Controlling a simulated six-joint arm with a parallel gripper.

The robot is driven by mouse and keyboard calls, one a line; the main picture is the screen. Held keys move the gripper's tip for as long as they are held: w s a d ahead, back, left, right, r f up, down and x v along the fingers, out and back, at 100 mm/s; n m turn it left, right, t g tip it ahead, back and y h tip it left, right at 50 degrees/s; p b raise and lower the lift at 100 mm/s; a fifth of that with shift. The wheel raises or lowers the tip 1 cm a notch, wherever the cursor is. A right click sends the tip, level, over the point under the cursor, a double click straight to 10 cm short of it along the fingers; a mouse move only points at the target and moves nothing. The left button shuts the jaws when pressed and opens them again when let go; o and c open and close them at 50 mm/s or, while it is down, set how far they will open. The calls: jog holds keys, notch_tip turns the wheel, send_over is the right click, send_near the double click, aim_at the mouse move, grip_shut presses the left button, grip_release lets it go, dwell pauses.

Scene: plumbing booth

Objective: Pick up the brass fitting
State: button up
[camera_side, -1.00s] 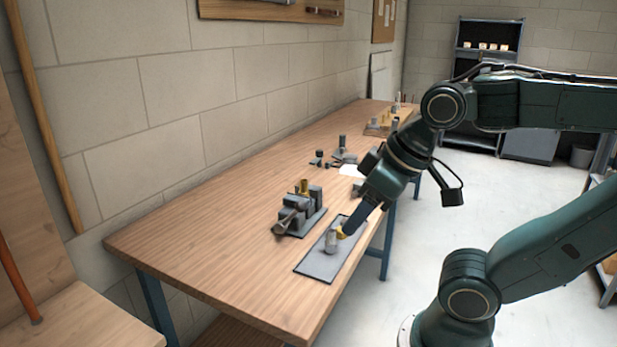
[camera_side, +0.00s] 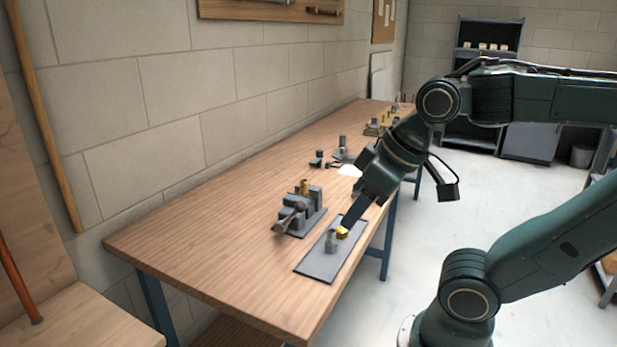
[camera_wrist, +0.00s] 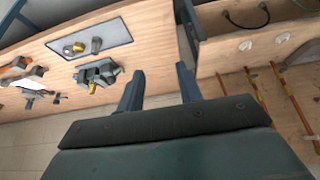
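The brass fitting (camera_side: 342,232) lies on the grey mat (camera_side: 315,265) near the front edge of the workbench, beside a grey upright fitting (camera_side: 331,243). The brass fitting (camera_wrist: 78,47) shows there on the mat, up and left of the fingertips, next to the grey fitting (camera_wrist: 97,44).
A grey vise-like block (camera_side: 297,222) with a brass piece (camera_side: 304,187) on it stands left of the mat. Grey parts (camera_side: 343,155) and more brass pieces stand further back. The left front of the workbench (camera_side: 200,245) is clear.

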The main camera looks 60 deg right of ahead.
jog(key=w+d+r+m+g, duration=0.1)
jog(key=w+d+r+m, duration=0.4)
jog(key=w, duration=0.5)
jog(key=m+g, duration=0.5)
jog(key=m, duration=0.5)
send_over(304, 181)
notch_tip(304, 181, down, 10)
jog(key=shift+w+d+f, duration=0.2)
jog(key=shift+f, duration=0.15)
jog(key=shift+f, duration=4.3)
jog(key=shift+f, duration=0.1)
jog(key=shift+s+f, duration=0.1)
jog(key=shift+f, duration=2.35)
